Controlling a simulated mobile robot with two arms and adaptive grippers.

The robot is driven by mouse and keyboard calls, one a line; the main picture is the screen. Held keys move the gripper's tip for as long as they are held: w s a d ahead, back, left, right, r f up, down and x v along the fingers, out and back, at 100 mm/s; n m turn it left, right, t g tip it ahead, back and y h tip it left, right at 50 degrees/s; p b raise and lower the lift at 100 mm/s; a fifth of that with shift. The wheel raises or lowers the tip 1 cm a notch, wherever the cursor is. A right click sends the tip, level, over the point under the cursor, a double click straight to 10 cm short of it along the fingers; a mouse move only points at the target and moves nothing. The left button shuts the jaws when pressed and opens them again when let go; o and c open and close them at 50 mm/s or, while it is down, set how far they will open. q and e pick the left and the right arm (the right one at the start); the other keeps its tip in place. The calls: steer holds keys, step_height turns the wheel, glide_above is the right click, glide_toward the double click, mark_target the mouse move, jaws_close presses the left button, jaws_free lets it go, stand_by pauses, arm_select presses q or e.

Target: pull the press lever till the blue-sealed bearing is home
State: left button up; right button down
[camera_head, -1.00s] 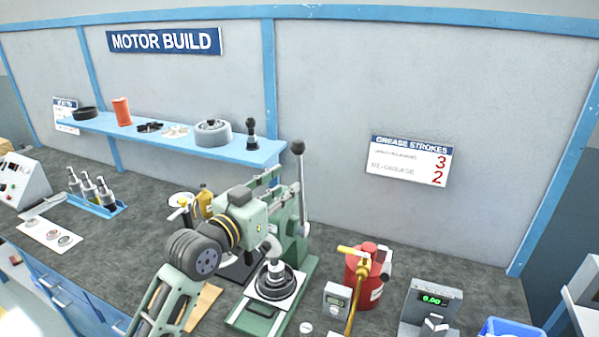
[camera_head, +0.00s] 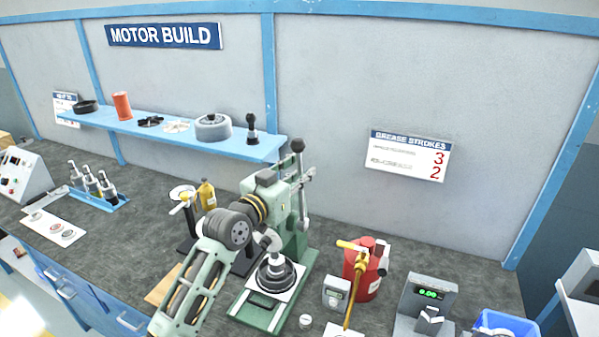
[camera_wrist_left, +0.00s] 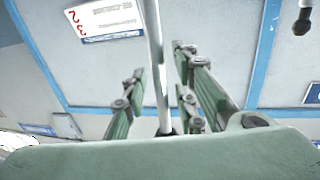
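The green arbor press (camera_head: 297,236) stands at the middle of the bench. Its lever, a thin metal rod with a black knob (camera_head: 297,146), stands upright beside the press head. My left gripper (camera_head: 304,178) is at the lever, below the knob. In the left wrist view the lever rod (camera_wrist_left: 156,60) runs between its two green fingers (camera_wrist_left: 160,100), with a visible gap on each side. A dark, stepped round part (camera_head: 276,270) sits on a white plate on the press base. I cannot make out a blue seal. My right gripper is not in view.
A red grease can (camera_head: 366,272) with a brass-coloured tool and a grey device with a green display (camera_head: 428,300) stand right of the press. A yellow bottle (camera_head: 207,195) stands left of it. A blue shelf (camera_head: 190,139) with parts hangs behind.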

arm_select(q)
jaws_close()
stand_by(0.6)
steer(key=shift+s+f+b, duration=0.15)
steer(key=shift+b, duration=0.2)
steer(key=s+a+f+m+t+h+b, duration=0.2)
steer(key=s+b, duration=0.7)
steer(key=b, duration=1.1)
step_height(320, 180, down, 2)
steer(key=a+t+h, duration=0.1)
steer(key=t+h, duration=0.1)
steer(key=t, duration=0.1)
steer(key=shift+s+f+b, duration=0.2)
steer(key=shift+b, duration=0.1)
